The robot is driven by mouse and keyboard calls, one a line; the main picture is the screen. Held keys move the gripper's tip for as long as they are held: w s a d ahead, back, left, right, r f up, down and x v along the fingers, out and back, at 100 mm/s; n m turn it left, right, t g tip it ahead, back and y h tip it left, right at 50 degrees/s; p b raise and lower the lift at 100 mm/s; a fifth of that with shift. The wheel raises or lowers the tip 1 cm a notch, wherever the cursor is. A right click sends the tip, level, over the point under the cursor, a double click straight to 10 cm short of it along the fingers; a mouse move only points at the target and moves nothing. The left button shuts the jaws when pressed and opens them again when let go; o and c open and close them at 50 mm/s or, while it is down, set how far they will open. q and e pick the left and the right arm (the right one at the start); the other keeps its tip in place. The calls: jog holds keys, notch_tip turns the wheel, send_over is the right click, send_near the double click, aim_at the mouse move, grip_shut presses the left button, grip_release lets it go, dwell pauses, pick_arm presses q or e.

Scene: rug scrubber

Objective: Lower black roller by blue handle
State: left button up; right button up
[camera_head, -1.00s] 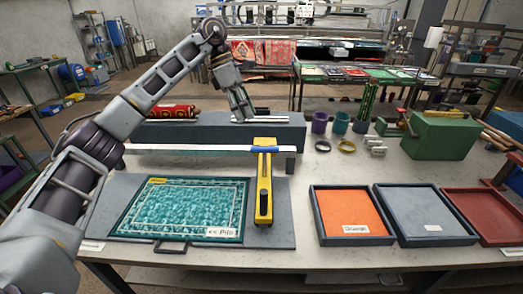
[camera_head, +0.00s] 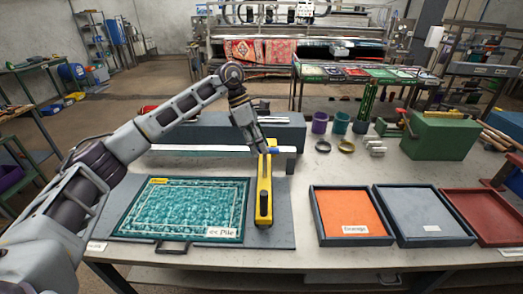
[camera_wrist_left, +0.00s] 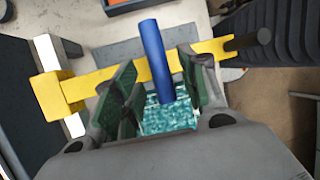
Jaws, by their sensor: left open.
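The blue handle (camera_head: 271,151) crosses the far part of a yellow arm (camera_head: 264,200) standing at the right of the grey board. In the left wrist view the blue handle (camera_wrist_left: 155,62) passes between the green-padded fingers of my open left gripper (camera_wrist_left: 160,88), with gaps at its sides. In the head view my left gripper (camera_head: 263,148) is at the handle and partly covers it. A short dark cylinder (camera_wrist_left: 247,42), possibly the black roller, shows at the yellow arm's near end in the wrist view. My right gripper is out of view.
A teal patterned rug (camera_head: 180,208) lies on the grey board (camera_head: 283,228). An orange-bottomed tray (camera_head: 316,215), a grey tray (camera_head: 426,241) and a red tray (camera_head: 480,190) stand to the right. A long grey block (camera_head: 293,130) stands behind the yellow arm.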

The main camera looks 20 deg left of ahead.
pick_arm(q)
jog(key=shift+x, duration=1.3)
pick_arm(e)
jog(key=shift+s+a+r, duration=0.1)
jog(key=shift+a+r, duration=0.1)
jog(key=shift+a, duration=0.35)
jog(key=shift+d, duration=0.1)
pick_arm(q)
jog(key=shift+c, duration=0.4)
jog(key=shift+r, duration=0.1)
grip_shut()
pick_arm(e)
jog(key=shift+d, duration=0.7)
